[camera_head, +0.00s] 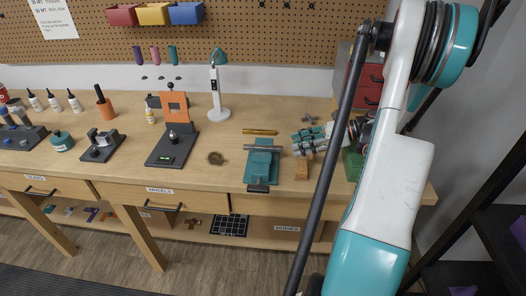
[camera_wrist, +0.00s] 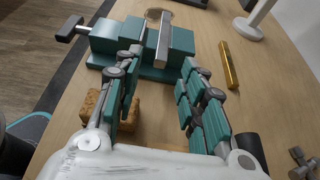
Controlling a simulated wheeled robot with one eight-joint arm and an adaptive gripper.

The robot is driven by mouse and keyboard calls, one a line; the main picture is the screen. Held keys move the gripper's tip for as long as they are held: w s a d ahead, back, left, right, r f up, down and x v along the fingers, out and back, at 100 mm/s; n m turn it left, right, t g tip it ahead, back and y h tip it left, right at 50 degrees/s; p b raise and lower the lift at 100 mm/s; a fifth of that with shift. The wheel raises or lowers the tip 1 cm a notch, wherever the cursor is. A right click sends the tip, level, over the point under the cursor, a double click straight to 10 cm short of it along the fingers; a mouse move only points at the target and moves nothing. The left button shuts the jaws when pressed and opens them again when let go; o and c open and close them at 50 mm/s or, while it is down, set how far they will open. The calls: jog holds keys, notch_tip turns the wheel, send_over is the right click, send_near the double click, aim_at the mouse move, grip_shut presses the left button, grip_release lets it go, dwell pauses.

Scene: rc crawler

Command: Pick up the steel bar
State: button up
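The steel bar (camera_head: 255,147) is a plain grey bar lying across the top of a teal vise (camera_head: 262,168) on the workbench. In the wrist view the steel bar (camera_wrist: 164,42) points away from me, resting at the jaws of the teal vise (camera_wrist: 110,42). My gripper (camera_head: 294,141) is just right of the vise in the head view. In the wrist view my gripper (camera_wrist: 160,64) has its two teal-padded fingers spread wide, with the near end of the bar ahead between the fingertips. No contact with the bar shows, and nothing is held.
A brass bar (camera_head: 260,132) lies behind the vise, and right of it in the wrist view (camera_wrist: 229,65). A cork-coloured block (camera_head: 301,171) stands right of the vise, partly under my fingers. A white lamp (camera_head: 218,112) and an orange stand (camera_head: 175,115) are farther left.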

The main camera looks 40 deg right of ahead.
aim_at(279, 147)
jog(key=shift+b+x, duration=1.15)
jog(key=shift+x, duration=1.85)
jog(key=shift+w+r, duration=0.1)
jog(key=shift+r, duration=0.05)
jog(key=shift+c, duration=0.4)
grip_shut()
